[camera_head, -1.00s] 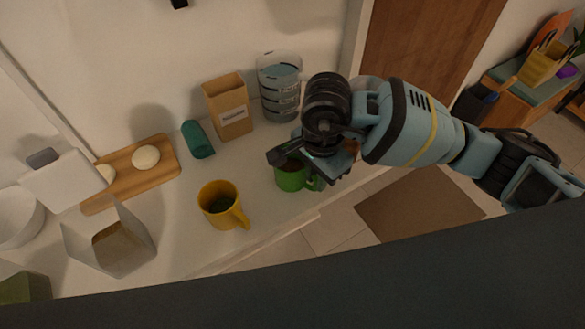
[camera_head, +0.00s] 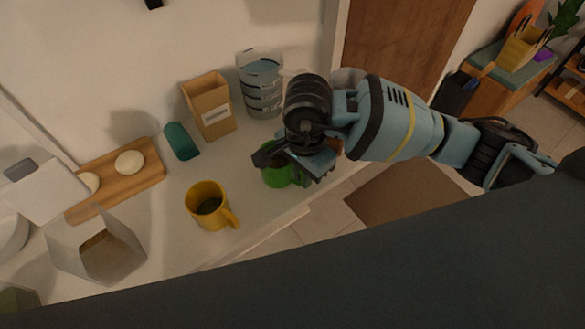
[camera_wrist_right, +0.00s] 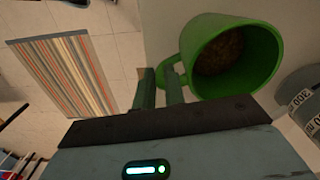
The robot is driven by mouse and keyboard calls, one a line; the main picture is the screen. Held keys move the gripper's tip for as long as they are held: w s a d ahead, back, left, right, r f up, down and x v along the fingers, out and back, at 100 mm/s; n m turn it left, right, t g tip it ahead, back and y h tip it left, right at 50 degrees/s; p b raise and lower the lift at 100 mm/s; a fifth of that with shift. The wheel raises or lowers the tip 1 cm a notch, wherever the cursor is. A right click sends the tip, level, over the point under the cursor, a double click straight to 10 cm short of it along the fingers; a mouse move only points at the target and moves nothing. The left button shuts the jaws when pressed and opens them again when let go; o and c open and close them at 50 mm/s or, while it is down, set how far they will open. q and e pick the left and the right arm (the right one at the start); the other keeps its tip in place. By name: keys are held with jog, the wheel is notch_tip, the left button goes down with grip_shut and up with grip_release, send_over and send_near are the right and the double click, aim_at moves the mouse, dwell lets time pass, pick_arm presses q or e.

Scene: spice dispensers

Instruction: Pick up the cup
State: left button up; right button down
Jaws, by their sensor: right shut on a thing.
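A green cup (camera_head: 275,178) with brown contents is at the counter's right front, partly hidden by my right gripper (camera_head: 291,168). In the right wrist view, the green cup (camera_wrist_right: 262,62) shows large, with its handle toward the gripper. My right gripper's fingers (camera_wrist_right: 160,80) are shut on the handle. The cup looks about upright; I cannot tell whether it touches the counter. A yellow cup (camera_head: 207,203) with dark contents stands to its left. My left gripper is not in view.
A wooden board (camera_head: 145,182) and a clear angular container (camera_head: 97,250) are at left. The counter (camera_head: 260,215) is bare around the yellow cup.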

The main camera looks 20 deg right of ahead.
jog(key=shift+r, duration=0.5)
jog(key=s+a+r, duration=0.1)
jog(key=s+r, duration=0.1)
jog(key=s, duration=0.6)
jog(key=s+a+r, duration=0.2)
jog(key=s, duration=0.6)
jog(key=w+d+n, duration=1.2)
jog(key=shift+w+d+b, duration=0.3)
jog(key=shift+w+b, duration=0.1)
